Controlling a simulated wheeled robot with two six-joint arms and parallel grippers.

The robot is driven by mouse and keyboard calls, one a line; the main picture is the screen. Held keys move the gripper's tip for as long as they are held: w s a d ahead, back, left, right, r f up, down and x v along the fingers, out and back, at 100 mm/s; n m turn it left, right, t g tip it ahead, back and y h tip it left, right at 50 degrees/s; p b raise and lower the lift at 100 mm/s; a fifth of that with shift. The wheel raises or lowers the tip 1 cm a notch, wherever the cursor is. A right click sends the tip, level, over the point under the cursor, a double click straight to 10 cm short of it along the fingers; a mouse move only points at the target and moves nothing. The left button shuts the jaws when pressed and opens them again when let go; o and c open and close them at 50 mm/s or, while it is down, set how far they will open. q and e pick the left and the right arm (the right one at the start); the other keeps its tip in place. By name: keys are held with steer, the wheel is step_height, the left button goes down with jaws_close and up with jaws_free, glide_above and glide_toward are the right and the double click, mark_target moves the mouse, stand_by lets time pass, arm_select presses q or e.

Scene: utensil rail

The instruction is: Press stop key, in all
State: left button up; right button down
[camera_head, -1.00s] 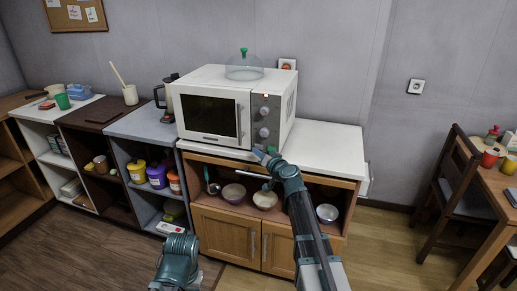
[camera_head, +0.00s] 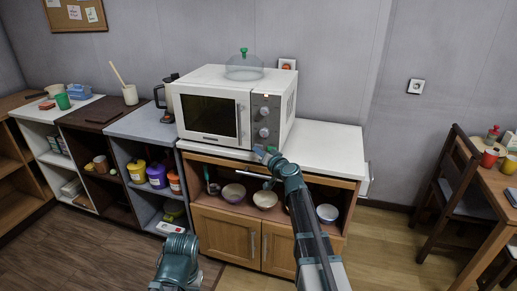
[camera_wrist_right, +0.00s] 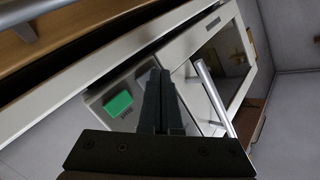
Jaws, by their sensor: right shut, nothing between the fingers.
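The white microwave (camera_head: 205,80) stands on the counter, door shut, with a grey control panel (camera_head: 267,105) on its right side carrying two round knobs. My right gripper (camera_head: 262,152) is at the bottom of this panel. In the right wrist view its fingers (camera_wrist_right: 160,75) are shut and empty, over the panel between a green key (camera_wrist_right: 118,103) and the silver door handle (camera_wrist_right: 211,95). The fingers cover part of the panel, so any key behind them is hidden. I cannot tell whether they touch it. My left arm shows at the bottom; its gripper does not.
A glass dome (camera_head: 244,67) sits on top of the microwave. The white counter (camera_head: 325,150) is clear to its right. Below is a wooden cabinet (camera_head: 226,232) with bowls on its open shelf.

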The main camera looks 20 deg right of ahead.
steer(key=shift+w+d, duration=0.3)
steer(key=shift+w, duration=0.05)
stand_by(0.4)
steer(key=shift+s+a, duration=0.1)
steer(key=shift+s, duration=0.05)
steer(key=shift+s+a, duration=0.4)
steer(key=shift+s, duration=0.15)
stand_by(0.4)
steer(key=s+a, duration=0.2)
steer(key=s, duration=0.2)
steer(key=shift+s+a, duration=0.1)
steer(key=shift+a, duration=0.3)
stand_by(0.3)
